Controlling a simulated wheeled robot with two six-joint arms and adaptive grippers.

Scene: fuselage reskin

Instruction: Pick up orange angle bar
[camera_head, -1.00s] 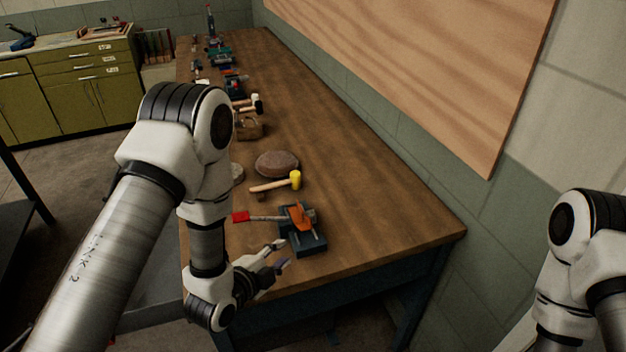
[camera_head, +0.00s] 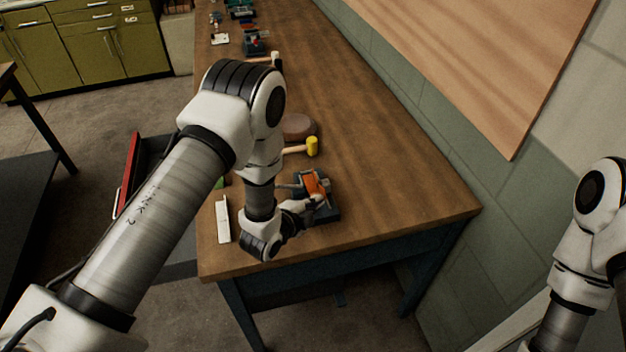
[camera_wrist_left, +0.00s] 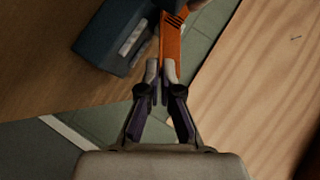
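The orange angle bar (camera_head: 314,186) stands at a blue-grey vise-like block (camera_head: 331,212) near the bench's front end. In the left wrist view the bar (camera_wrist_left: 173,36) runs down from the top edge beside the dark block (camera_wrist_left: 115,35). My left gripper (camera_head: 316,201) is at the bar. In the wrist view its fingertips (camera_wrist_left: 160,72) are close together at the bar's near end, and the right fingertip overlaps the bar. I cannot tell whether the bar is clamped between them. My right gripper is out of view.
The wooden bench (camera_head: 400,190) is clear to the right of the block. A yellow-headed mallet (camera_head: 312,146) and a round brown object (camera_head: 299,126) lie behind it. A white strip (camera_head: 222,219) lies left of my left wrist. A wall with a wooden panel (camera_head: 480,60) borders the right.

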